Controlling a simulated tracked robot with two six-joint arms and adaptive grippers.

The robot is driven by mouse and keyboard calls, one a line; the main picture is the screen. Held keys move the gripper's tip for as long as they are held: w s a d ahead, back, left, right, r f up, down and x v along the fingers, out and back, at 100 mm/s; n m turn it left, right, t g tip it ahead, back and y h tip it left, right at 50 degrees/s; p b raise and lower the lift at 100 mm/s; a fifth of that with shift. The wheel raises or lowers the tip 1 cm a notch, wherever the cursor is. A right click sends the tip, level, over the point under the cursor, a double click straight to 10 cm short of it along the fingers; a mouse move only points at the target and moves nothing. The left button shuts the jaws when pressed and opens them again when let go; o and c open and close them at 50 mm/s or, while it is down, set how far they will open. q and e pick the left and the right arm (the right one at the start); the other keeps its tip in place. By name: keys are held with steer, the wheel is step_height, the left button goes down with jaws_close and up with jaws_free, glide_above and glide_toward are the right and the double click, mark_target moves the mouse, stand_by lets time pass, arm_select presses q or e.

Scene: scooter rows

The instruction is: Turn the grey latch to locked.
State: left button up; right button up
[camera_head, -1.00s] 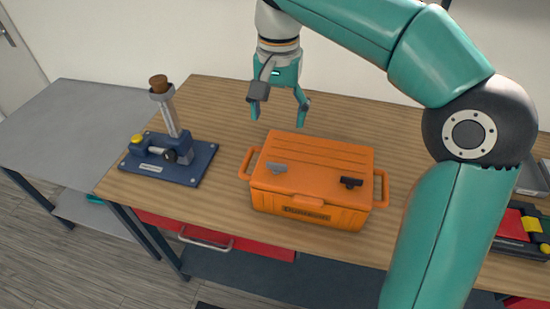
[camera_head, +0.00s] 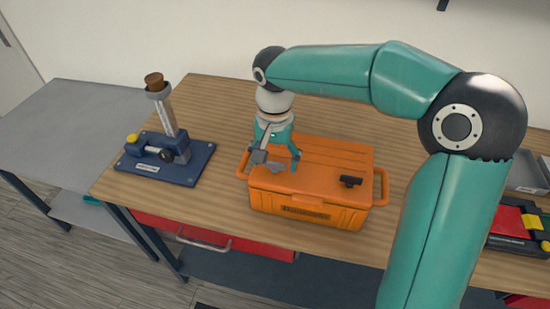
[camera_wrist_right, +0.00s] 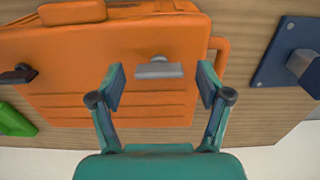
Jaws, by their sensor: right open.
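The grey latch (camera_wrist_right: 158,70) lies on the lid of the orange case (camera_head: 340,160), at the lid's left side in the head view, where my gripper partly hides it (camera_head: 276,167). A black latch (camera_head: 351,181) sits at the lid's right side and also shows at the left edge of the wrist view (camera_wrist_right: 17,75). My right gripper (camera_head: 277,166) is open above the grey latch. In the wrist view its fingers (camera_wrist_right: 160,92) stand apart, one to each side of the grey latch, with nothing between them gripped. My left gripper is in neither view.
A blue fixture (camera_head: 168,160) with a corked tube stands left of the case. A red and black item (camera_head: 515,225) and a grey tray (camera_head: 527,172) lie at the right. Bare wooden tabletop (camera_head: 225,130) shows around the case.

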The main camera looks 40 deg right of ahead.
steer(key=c, duration=1.2)
steer(key=shift+o, duration=0.2)
